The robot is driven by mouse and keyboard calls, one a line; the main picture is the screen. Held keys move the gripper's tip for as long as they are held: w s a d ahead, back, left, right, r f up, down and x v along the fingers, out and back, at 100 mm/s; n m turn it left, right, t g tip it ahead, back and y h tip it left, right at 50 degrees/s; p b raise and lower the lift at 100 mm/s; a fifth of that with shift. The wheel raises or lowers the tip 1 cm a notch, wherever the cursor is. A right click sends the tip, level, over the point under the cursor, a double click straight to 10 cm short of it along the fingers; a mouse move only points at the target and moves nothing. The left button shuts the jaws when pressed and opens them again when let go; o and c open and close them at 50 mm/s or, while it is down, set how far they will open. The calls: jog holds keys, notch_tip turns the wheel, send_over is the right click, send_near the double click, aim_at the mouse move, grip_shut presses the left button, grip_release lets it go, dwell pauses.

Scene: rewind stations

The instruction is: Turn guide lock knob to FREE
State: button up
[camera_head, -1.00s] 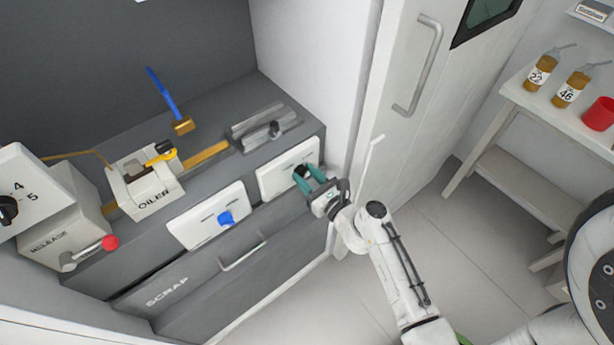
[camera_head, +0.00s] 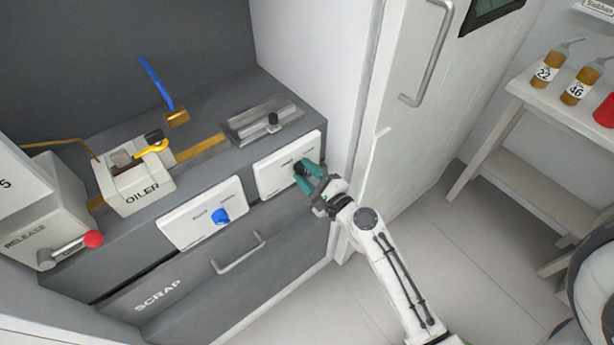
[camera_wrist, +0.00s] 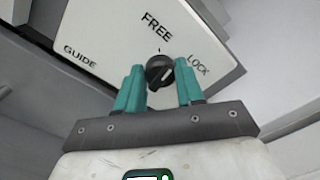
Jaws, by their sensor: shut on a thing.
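The guide lock knob (camera_wrist: 159,72) is small, black and round, on a white plate (camera_wrist: 95,30) lettered GUIDE, FREE and LOCK. Its pale pointer line slants up and right, towards the LOCK side of the small tick under FREE. My gripper (camera_wrist: 160,68) has a teal finger on each side of the knob and is shut on it. In the head view, my gripper (camera_head: 305,170) is at the right-hand white plate (camera_head: 273,178), and its fingers partly cover the knob.
Left of this plate is another white plate with a blue knob (camera_head: 220,216). A drawer handle (camera_head: 239,254) sticks out below. The OILER block (camera_head: 136,186) and a red-tipped lever (camera_head: 92,239) are further left. A white wall and door (camera_head: 410,110) stand close on the right.

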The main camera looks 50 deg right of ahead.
jog(key=n+b, duration=0.1)
jog(key=n, duration=0.3)
jog(key=shift+f+b, duration=0.2)
jog(key=shift+b, duration=0.2)
jog(key=shift+n+b, duration=0.5)
jog(key=shift+n, duration=1.2)
jog(key=o, duration=1)
jog(key=shift+r, duration=0.1)
jog(key=shift+o, duration=0.2)
jog(key=shift+s+a, duration=0.2)
jog(key=shift+s, duration=0.3)
jog(key=b+v, duration=0.3)
jog(key=v, duration=0.6)
jog(key=shift+s, duration=0.4)
jog(key=shift+a, duration=0.1)
